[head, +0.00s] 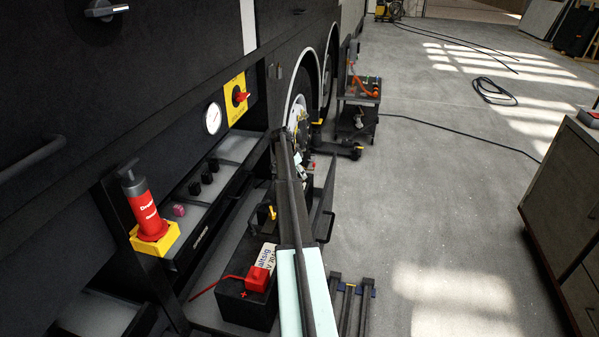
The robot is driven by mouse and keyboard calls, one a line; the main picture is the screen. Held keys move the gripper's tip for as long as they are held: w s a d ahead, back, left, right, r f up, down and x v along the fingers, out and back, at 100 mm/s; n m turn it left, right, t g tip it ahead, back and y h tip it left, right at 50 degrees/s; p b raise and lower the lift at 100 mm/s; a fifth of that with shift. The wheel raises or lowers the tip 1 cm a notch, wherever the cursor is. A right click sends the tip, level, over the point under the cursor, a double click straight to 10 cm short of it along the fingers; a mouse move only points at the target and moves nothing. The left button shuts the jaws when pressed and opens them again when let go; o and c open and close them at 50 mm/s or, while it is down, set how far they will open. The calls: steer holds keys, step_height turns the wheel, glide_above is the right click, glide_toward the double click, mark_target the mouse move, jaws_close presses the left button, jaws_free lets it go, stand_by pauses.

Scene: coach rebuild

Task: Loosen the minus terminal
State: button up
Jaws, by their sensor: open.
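In the head view, a black battery (238,303) sits low in the coach's open side bay. A red terminal cover (257,279) with a red cable is on its top, and a red plus sign marks its side. A white label (267,257) with partly readable lettering stands behind the cover. Farther back is a dark part with a small yellow piece (272,213); I cannot tell whether this is the minus terminal. No minus mark is readable. A long dark bar and a pale strip hide the battery's right side. I cannot make out my gripper.
A red-and-grey cylinder (147,213) stands on a yellow base at the bay's left. A gauge (212,118) and red rotary switch (240,95) are above. A tool cart (360,95) stands beyond, and a cabinet (570,215) at right. The floor between is mostly clear.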

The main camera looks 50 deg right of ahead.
jaws_close()
steer(key=shift+s+f+n+b, duration=0.1)
steer(key=shift+n+b, duration=0.2)
steer(key=shift+b, duration=0.05)
steer(key=n+t+b, duration=0.1)
steer(key=n+b, duration=0.1)
steer(key=shift+s+n, duration=0.15)
steer(key=shift+n, duration=0.25)
steer(key=n+t+b, duration=0.1)
steer(key=n+t, duration=0.1)
steer(key=n, duration=0.2)
steer(key=shift+s+b, duration=0.15)
steer(key=shift+b, duration=0.2)
steer(key=n+t, duration=0.1)
steer(key=n, duration=0.2)
steer(key=n+t+y+b, duration=0.1)
steer(key=n, duration=0.1)
steer(key=shift+d+n, duration=0.15)
steer(key=shift+n, duration=0.25)
steer(key=shift+s+d+n+t+y+b, duration=0.15)
steer(key=shift+n+y+b, duration=0.2)
steer(key=shift+n, duration=0.8)
steer(key=shift+a+n+t+y+b, duration=0.2)
steer(key=shift+n+y, duration=0.25)
steer(key=shift+n, duration=0.7)
